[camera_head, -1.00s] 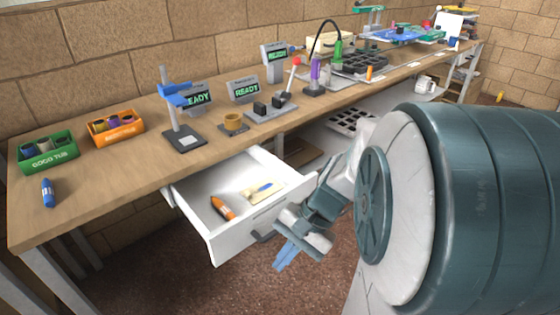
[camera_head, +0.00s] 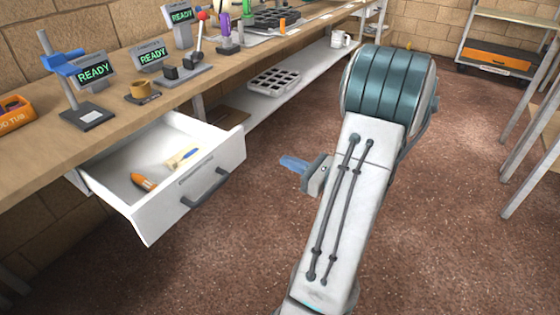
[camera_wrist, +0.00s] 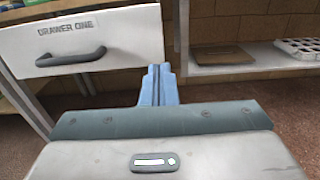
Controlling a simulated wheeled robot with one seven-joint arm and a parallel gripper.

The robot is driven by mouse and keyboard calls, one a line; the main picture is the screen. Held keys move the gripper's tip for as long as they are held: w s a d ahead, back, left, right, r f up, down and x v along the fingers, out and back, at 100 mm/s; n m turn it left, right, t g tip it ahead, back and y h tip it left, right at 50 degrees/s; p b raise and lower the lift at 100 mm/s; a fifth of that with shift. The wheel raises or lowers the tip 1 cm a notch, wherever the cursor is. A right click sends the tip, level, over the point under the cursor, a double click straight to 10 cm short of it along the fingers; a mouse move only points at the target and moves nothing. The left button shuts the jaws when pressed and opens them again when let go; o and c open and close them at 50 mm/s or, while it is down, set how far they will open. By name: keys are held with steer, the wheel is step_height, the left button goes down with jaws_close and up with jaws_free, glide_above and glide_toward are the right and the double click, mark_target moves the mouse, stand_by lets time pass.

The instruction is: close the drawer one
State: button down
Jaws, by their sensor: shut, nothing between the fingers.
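Drawer one (camera_head: 160,214) is a white drawer pulled out from under the wooden workbench. An orange marker-like item (camera_head: 143,182) and a small cream item with a blue part (camera_head: 184,158) lie inside it. Its dark handle (camera_head: 205,188) is on the front panel. In the wrist view the front (camera_wrist: 125,40) reads "DRAWER ONE", with the handle (camera_wrist: 70,58) at upper left. My gripper (camera_head: 290,163) has blue fingers, shut and empty, to the right of the drawer front and apart from it. The fingers (camera_wrist: 158,75) also show in the wrist view, right of the handle.
The workbench (camera_head: 120,110) carries a stand (camera_head: 85,115), READY displays and a lever box. A lower shelf (camera_head: 300,75) holds a dark-celled tray (camera_head: 273,81). Another shelf unit stands at right. The brown floor (camera_head: 450,200) between is clear.

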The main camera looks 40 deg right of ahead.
mark_target(244, 144)
steer(key=b+x, duration=0.2)
steer(key=x, duration=1)
steer(key=shift+a+b, duration=0.1)
steer(key=shift+b, duration=0.3)
